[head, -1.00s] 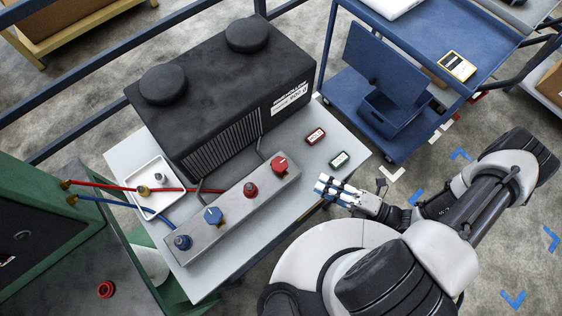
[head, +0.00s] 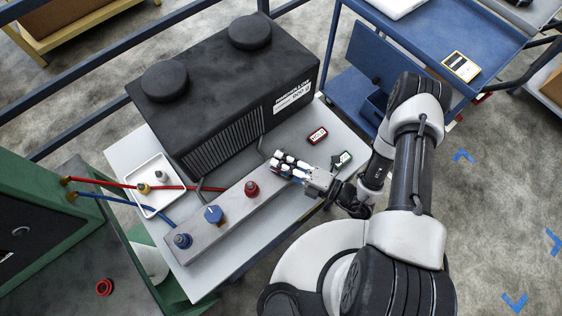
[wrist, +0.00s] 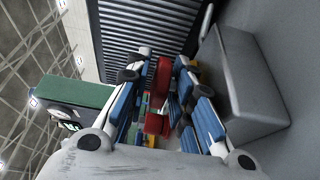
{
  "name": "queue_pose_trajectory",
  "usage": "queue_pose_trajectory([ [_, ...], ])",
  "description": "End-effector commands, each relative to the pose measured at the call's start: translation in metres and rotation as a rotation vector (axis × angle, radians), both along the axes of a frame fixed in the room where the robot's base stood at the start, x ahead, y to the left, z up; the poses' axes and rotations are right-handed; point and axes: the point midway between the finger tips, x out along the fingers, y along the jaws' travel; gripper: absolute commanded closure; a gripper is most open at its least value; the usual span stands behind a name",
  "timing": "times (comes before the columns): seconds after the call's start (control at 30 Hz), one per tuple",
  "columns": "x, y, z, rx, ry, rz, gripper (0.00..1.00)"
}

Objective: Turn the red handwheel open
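The red handwheel (wrist: 160,78) shows in the wrist view between my fingers, seen nearly edge-on. In the head view it is hidden behind my gripper (head: 281,163), which is at the right end of the grey manifold block (head: 232,213). In the wrist view my gripper (wrist: 157,88) has its blue-padded fingers on either side of the red part, with gaps showing beside it. I cannot tell whether any pad touches it. The manifold also carries a blue handwheel (head: 214,214), a red fitting (head: 252,188) and a blue fitting (head: 182,240).
A black finned unit (head: 222,95) stands close behind the manifold. A red-framed tag (head: 318,136) and a green-framed tag (head: 342,159) lie near my gripper. A white tray (head: 152,180) is at the left, with red and blue hoses passing. A blue trolley (head: 430,40) stands upper right.

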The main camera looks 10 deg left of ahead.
Motion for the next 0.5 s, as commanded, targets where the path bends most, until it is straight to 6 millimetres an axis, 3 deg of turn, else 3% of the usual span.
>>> queue_pose_trajectory([
  [0.33,0.0008,0.0032,0.0001,0.0,0.0,0.0,0.78],
  [0.5,0.0008,0.0031,0.0,0.0,0.0,0.001,0.9],
])
